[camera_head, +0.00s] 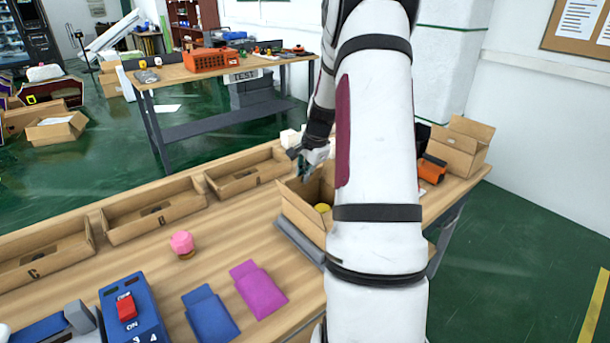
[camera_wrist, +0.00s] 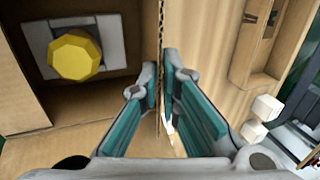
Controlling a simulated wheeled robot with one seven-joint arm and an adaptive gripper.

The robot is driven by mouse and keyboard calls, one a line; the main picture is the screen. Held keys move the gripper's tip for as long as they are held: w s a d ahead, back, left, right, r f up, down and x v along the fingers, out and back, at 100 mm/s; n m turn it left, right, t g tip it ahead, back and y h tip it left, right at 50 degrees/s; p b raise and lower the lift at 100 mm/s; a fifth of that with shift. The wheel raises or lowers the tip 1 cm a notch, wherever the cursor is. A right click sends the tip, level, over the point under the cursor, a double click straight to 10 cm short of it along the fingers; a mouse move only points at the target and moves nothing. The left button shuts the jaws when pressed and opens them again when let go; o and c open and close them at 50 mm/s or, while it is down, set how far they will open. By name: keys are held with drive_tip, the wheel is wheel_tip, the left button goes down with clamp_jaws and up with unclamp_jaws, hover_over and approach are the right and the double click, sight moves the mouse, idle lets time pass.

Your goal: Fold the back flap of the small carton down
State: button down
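The small open carton (camera_head: 300,208) stands at the table's right side, partly hidden behind my arm. A yellow-capped item (camera_head: 322,208) sits inside it. In the wrist view the yellow cap (camera_wrist: 75,56) sits in a grey-white holder, left of an upright cardboard panel seen edge-on. This panel appears to be the back flap (camera_wrist: 160,30). My gripper (camera_wrist: 161,74) points down at the carton's back side, with one teal-padded finger on each side of the flap. The fingertips are close together and appear to touch it. In the head view my gripper (camera_head: 312,158) is small and partly hidden.
Another open carton (camera_head: 462,147) and an orange item (camera_head: 432,170) stand right. White cubes (camera_wrist: 260,118) lie behind.

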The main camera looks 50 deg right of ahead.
sight(302, 186)
drive_tip(key=shift+s+t+p, duration=0.25)
drive_tip(key=shift+t+p, duration=0.05)
drive_tip(key=shift+s+f+t+p, duration=0.1)
drive_tip(key=shift+s+t+p, duration=0.1)
drive_tip(key=shift+t+p, duration=0.15)
drive_tip(key=shift+s+a+f+t+h+p, duration=0.15)
drive_tip(key=shift+s+t+h+p, duration=0.15)
drive_tip(key=shift+t, duration=0.3)
drive_tip(key=shift+s+d+f+t+h+p, duration=0.15)
drive_tip(key=shift+t+p, duration=0.2)
drive_tip(key=shift+t, duration=0.2)
drive_tip(key=shift+s+a+f+t+h, duration=0.15)
drive_tip(key=shift+s+f+t, duration=0.1)
drive_tip(key=shift+t, duration=0.5)
drive_tip(key=shift+s+a+f+t+h, duration=0.15)
drive_tip(key=shift+f+t, duration=0.15)
drive_tip(key=shift+t, duration=0.5)
drive_tip(key=shift+s+a+f+t+h, duration=0.15)
drive_tip(key=shift+s+f+t, duration=0.1)
drive_tip(key=shift+t, duration=0.5)
drive_tip(key=shift+d+f, duration=0.1)
drive_tip(key=c, duration=1.9)
unclamp_jaws()
